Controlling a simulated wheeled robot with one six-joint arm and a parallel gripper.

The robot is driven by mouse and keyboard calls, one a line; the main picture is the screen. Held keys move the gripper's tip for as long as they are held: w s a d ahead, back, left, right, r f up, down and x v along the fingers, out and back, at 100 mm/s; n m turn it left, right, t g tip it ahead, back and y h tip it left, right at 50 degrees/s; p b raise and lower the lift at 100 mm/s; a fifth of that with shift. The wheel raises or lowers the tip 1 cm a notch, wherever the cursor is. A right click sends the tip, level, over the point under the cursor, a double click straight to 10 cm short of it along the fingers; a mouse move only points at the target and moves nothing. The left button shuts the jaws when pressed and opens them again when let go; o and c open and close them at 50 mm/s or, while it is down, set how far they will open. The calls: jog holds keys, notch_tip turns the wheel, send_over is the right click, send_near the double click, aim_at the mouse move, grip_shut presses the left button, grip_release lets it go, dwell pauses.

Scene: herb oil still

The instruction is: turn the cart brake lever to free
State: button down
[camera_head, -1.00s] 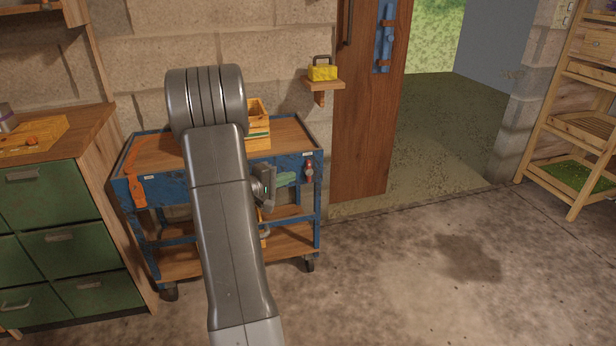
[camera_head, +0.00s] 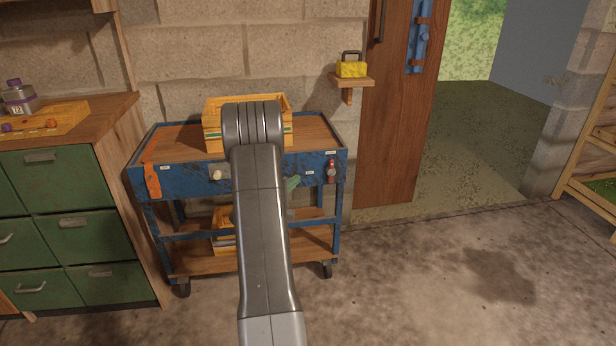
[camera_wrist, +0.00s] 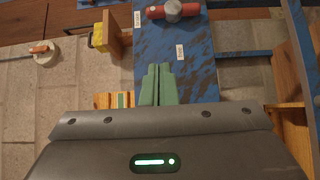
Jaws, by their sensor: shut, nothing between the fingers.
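A red lever (camera_head: 331,172) with a grey hub sits at the right end of the front panel of the blue cart (camera_head: 190,180). In the head view it stands upright, with one small white label above it and one to its left; I cannot read them. In the wrist view my gripper (camera_wrist: 158,68) is shut and empty over the blue panel.
A wooden crate (camera_head: 213,125) stands on the cart top. A yellow box (camera_head: 351,69) sits on a wall shelf. Green drawers (camera_head: 60,190) stand left; the floor at right is clear.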

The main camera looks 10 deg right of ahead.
jog(key=b, duration=0.1)
send_near(328, 164)
jog(key=w, duration=0.3)
jog(key=shift+w+a, duration=0.2)
jog(key=shift+w, duration=0.05)
jog(key=d, duration=0.3)
jog(key=shift+w+d+b, duration=0.25)
jog(key=shift+b, duration=0.15)
jog(key=shift+d, duration=0.4)
